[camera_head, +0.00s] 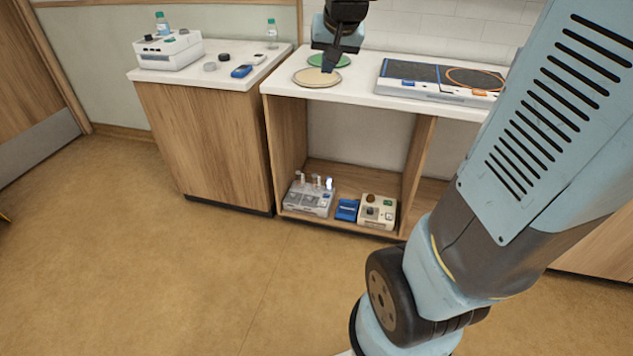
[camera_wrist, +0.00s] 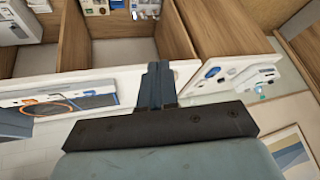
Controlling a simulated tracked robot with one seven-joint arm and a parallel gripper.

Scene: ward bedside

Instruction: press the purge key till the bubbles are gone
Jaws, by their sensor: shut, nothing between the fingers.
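My gripper (camera_head: 328,67) is shut and empty, pointing down over the two round mats on the middle counter. It also shows shut in the wrist view (camera_wrist: 157,70). I cannot make out a purge key or bubbles in any view. Candidate devices are a white machine (camera_head: 170,50) on the left counter, a grey-white unit with clear upright tubes (camera_head: 308,198) on the low shelf, and a cream box with round knobs (camera_head: 377,211) beside it. My gripper is apart from all of them. The white machine also shows in the wrist view (camera_wrist: 250,80).
A tan mat (camera_head: 312,78) and a green mat (camera_head: 343,61) lie under my gripper. A dark-topped panel device (camera_head: 438,80) lies to their right. A blue box (camera_head: 347,209) sits on the low shelf. Bottles and a blue handheld device (camera_head: 241,71) stand left. The floor in front is clear.

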